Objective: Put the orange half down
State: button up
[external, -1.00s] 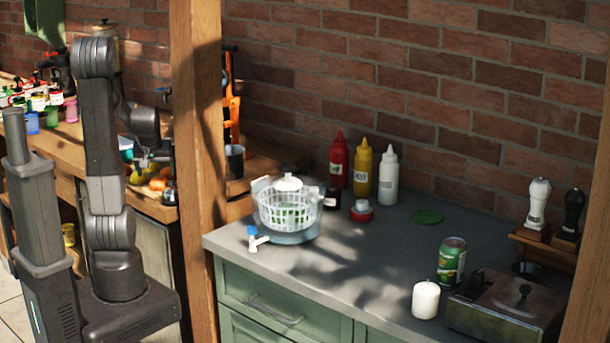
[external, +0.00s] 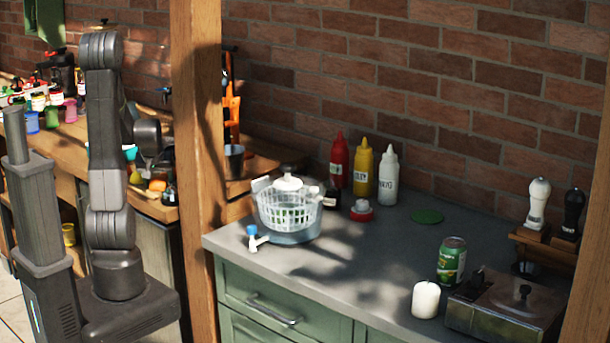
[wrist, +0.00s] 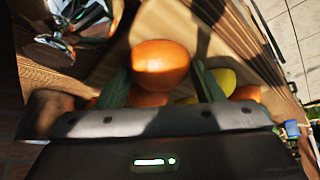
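The orange half (wrist: 160,64) shows in the wrist view as a rounded orange piece between my gripper's two dark green fingers. My gripper (wrist: 162,78) appears shut on it, with a finger against each side. Its cut face is not visible. It is above a wooden surface (wrist: 205,22) and partly covers other orange fruit (wrist: 147,98) behind it. In the external view my gripper is at the left counter, small and mostly hidden by my arm and the shadow, so the held piece cannot be made out there.
A yellow fruit (wrist: 222,79) and another orange one (wrist: 246,93) lie close by my right finger. A shiny metal and glass item (wrist: 72,28) stands at upper left. Bare wood lies beyond the held piece. A wooden post (external: 196,170) stands right of my arm.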

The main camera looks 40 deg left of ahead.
aim_at(156, 180)
jog(key=c, duration=0.5)
jog(key=shift+r, duration=0.1)
jog(key=shift+r, duration=0.8)
jog(key=shift+s+r, duration=0.25)
jog(key=shift+r, duration=0.2)
jog(key=shift+s+r, duration=0.2)
jog(key=shift+r, duration=0.25)
jog(key=s+b, duration=0.4)
jog(key=s, duration=1.3)
jog(key=shift+b, duration=0.4)
